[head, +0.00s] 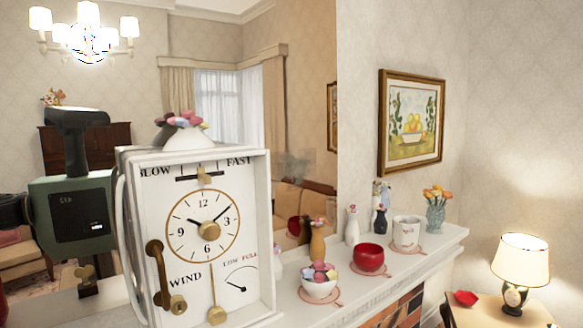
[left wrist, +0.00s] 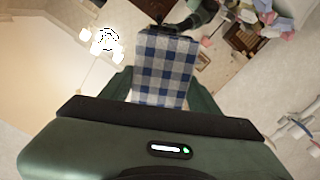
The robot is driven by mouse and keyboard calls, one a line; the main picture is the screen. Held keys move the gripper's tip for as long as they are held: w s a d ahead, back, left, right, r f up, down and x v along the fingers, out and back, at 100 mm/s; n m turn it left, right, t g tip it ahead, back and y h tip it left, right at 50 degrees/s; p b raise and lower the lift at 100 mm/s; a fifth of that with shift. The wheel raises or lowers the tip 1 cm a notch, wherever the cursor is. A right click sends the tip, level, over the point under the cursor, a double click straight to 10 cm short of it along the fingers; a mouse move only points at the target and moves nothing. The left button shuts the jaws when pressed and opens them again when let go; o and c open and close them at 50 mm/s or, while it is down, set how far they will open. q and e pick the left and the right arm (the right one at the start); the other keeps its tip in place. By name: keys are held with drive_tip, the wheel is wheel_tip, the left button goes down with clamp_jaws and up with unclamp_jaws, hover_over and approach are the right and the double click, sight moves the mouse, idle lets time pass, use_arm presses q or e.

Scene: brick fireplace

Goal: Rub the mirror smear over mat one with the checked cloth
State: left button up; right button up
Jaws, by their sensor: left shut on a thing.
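The checked cloth (left wrist: 162,70), blue and white, is held in my left gripper (left wrist: 160,92) in the left wrist view. The mirror (head: 305,95) stands behind the mantel. A faint grey smear (head: 293,165) shows on it, right of the clock. Reddish mats lie under the white bowl (head: 322,303), the red bowl (head: 388,272) and the white mug (head: 425,249). I cannot tell which is mat one. My right gripper is not in view.
The big white clock (head: 205,240) stands close in front and blocks much of the view. Small vases (head: 352,226) and a flower vase (head: 436,215) stand on the mantel (head: 440,250). A lamp (head: 521,262) stands lower at right.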

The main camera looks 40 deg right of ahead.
use_arm(q)
drive_tip(key=w+p, duration=0.2)
drive_tip(key=w, duration=0.6)
drive_tip(key=shift+w+d, duration=0.2)
drive_tip(key=shift+d, duration=0.1)
